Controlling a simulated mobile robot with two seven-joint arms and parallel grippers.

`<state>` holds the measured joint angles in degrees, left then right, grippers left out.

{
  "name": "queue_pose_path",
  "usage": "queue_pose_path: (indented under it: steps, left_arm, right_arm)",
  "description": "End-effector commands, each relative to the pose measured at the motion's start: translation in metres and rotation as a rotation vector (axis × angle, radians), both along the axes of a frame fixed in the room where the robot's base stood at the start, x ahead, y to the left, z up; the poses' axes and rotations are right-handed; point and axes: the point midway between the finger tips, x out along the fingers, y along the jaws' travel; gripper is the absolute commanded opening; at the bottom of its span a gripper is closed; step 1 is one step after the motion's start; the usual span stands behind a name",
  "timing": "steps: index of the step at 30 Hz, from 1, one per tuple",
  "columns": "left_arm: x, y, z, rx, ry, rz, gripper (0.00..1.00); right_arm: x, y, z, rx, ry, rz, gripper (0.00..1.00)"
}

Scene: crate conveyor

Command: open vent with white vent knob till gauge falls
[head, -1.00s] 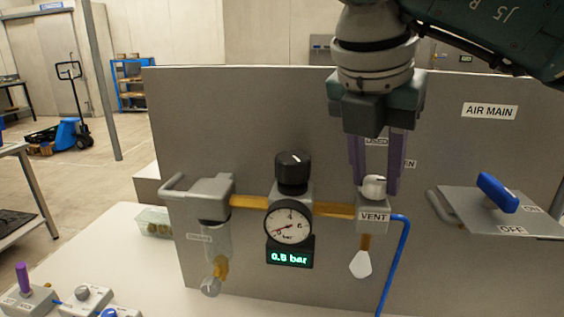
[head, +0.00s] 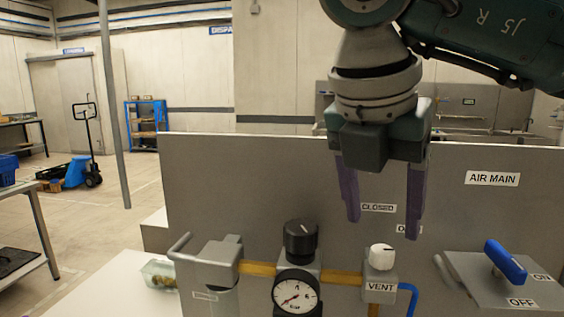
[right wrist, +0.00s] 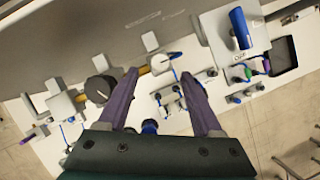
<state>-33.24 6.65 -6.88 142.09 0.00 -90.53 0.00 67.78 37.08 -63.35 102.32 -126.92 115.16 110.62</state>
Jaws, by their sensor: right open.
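The white vent knob (head: 382,257) sits on the grey valve block labelled VENT (head: 380,287). In the right wrist view the white knob (right wrist: 162,63) shows between the fingertips. My right gripper (head: 383,225) is open and empty, its purple fingers pointing down above the knob, apart from it. The round gauge (head: 297,294) is left of the valve; its red needle points to the lower left, near the low end of the dial. The digital readout below the gauge is outside the head view now. My left gripper is not in view.
A black knob (head: 301,238) tops the regulator above the gauge. A blue lever (head: 505,262) on a plate marked ON and OFF stands at right under AIR MAIN (head: 493,178). The grey panel (head: 250,185) rises behind the fittings. A blue hose (head: 412,300) leaves the vent block.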

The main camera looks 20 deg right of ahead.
Motion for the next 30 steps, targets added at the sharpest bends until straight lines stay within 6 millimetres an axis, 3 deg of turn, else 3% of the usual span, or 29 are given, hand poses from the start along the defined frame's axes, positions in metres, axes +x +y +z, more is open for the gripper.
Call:
queue_pose_path:
  steps: [3, 9, 30]
  left_arm:
    - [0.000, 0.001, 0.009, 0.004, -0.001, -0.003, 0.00]
    - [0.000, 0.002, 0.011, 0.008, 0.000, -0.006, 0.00]
    - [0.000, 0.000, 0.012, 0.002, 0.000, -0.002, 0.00]
  right_arm:
    - [-0.003, 0.006, 0.024, -0.001, -0.006, 0.001, 0.67]
    - [-0.008, 0.014, 0.040, 0.000, -0.002, 0.000, 0.67]
    - [-0.009, 0.015, 0.042, 0.001, 0.001, 0.000, 0.67]
